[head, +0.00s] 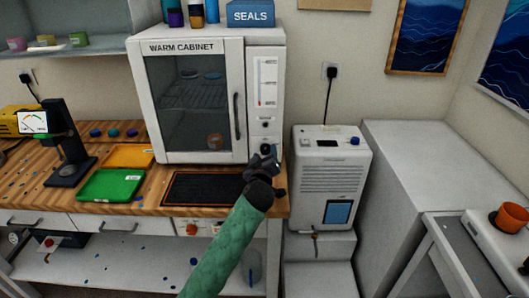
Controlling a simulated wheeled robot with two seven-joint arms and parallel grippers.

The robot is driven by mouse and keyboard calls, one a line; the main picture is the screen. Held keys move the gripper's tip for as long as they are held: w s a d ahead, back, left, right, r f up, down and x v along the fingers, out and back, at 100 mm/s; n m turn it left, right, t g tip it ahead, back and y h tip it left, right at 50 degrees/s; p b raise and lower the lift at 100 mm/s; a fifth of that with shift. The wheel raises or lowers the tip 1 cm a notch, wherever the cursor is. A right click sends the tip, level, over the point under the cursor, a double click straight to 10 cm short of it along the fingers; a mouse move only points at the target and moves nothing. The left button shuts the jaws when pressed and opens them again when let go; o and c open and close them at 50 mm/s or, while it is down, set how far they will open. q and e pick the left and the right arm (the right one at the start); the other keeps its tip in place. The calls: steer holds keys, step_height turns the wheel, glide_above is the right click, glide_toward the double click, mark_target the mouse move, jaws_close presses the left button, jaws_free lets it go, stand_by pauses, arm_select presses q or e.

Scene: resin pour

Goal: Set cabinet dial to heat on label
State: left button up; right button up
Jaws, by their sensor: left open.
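The white warm cabinet (188,47) stands on the wooden bench with its glass door shut. Its control panel on the right carries a thermometer strip (265,82) and a small knob or light (265,125) below it. The dark dial (265,147) sits low on this panel, partly hidden by my gripper. Its pointer and the labels around it are too small to read. My left gripper (263,160) is open, right at the dial; I cannot tell whether it touches it. My right gripper is out of view.
A black mat (205,188) lies before the cabinet, with green (110,185) and orange (128,156) trays to its left. A white machine (328,175) stands right of the bench. A blue SEALS box (250,14) and bottles stand on the cabinet.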

arm_select(q)
steer(key=shift+w, duration=0.45)
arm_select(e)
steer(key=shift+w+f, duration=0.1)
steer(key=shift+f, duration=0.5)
arm_select(q)
steer(key=c, duration=1)
steer(key=shift+s, duration=0.1)
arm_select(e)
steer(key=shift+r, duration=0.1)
